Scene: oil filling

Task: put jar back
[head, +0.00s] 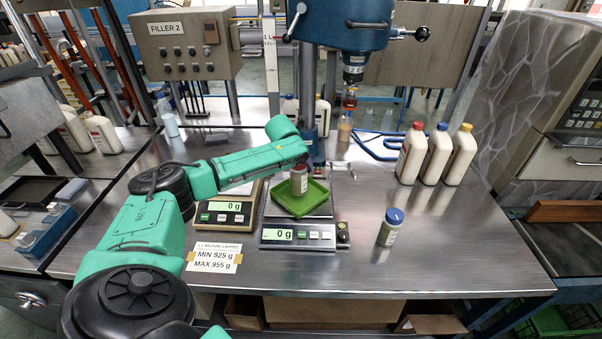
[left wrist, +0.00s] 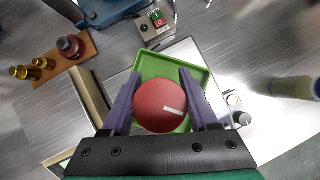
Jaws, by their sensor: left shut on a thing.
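A small jar (head: 299,182) with a dark red lid is at the green tray (head: 285,207) on the front scale (head: 298,236). In the left wrist view its round red lid (left wrist: 160,106) has a white mark and sits between the purple fingers. My left gripper (head: 302,164) is shut on this jar from above. The jar looks upright; I cannot tell whether its base touches the tray. A second jar (head: 388,232) with a blue lid stands on the bench right of the scale. My right gripper is not in view.
A second scale (head: 226,212) stands left of the front one; both displays read 0 g. Several capped bottles (head: 437,156) stand at the back right. The blue filler head (head: 345,22) hangs behind the tray. The bench's front right is clear.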

